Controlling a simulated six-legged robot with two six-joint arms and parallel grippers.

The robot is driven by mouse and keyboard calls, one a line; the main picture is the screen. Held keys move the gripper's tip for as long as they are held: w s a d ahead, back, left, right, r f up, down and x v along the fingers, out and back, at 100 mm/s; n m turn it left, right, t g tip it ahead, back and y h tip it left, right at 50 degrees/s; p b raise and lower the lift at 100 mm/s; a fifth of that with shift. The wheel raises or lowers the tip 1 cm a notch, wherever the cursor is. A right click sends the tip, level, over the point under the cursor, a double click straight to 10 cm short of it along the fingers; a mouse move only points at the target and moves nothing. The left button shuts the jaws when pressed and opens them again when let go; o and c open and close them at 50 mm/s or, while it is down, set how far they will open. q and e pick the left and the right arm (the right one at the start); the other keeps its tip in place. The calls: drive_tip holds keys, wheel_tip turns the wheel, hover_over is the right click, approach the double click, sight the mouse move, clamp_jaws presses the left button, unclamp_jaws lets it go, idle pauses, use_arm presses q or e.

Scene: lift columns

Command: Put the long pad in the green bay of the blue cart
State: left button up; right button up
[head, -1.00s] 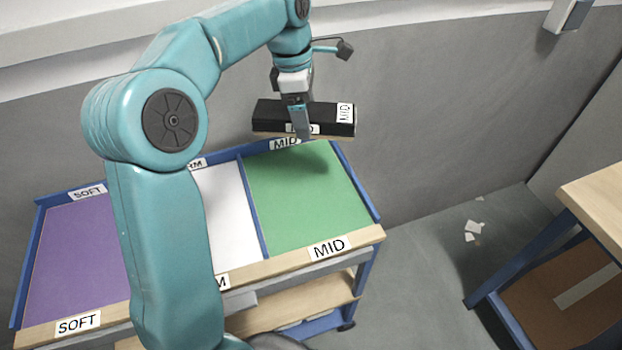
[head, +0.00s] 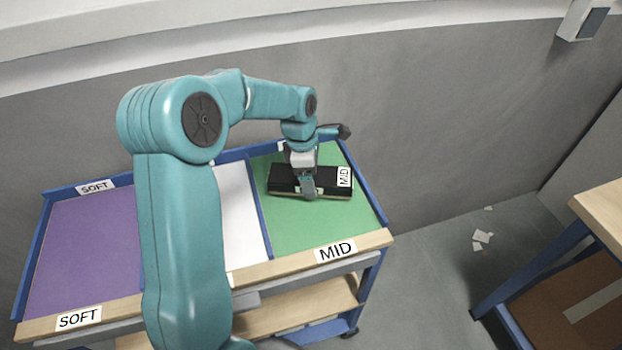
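The long pad (head: 285,178) is a black block with a pale underside and a MID label on its right end. It is over the back part of the green bay (head: 310,228), lying crosswise. It looks at or very close to the bay floor; I cannot tell if it touches. My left gripper (head: 308,188) points down and is shut on the middle of the pad. The blue cart (head: 372,200) has a MID label on the front edge of the green bay. My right gripper is not in view.
Left of the green bay are a white bay (head: 240,215), partly hidden by my arm, and an empty purple bay (head: 85,250) labelled SOFT. A wooden-topped table (head: 603,210) stands at the right. Small pale scraps (head: 482,238) lie on the floor.

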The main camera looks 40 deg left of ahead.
use_arm(q)
drive_tip(key=shift+w+f, duration=0.1)
drive_tip(key=shift+f, duration=0.55)
drive_tip(key=shift+f, duration=0.2)
drive_tip(key=o, duration=1.3)
drive_tip(key=shift+r, duration=0.25)
drive_tip(key=r, duration=0.4)
drive_tip(key=s+a+r, duration=0.1)
drive_tip(key=r, duration=0.7)
drive_tip(key=shift+s+a, duration=0.15)
drive_tip(key=shift+f, duration=0.1)
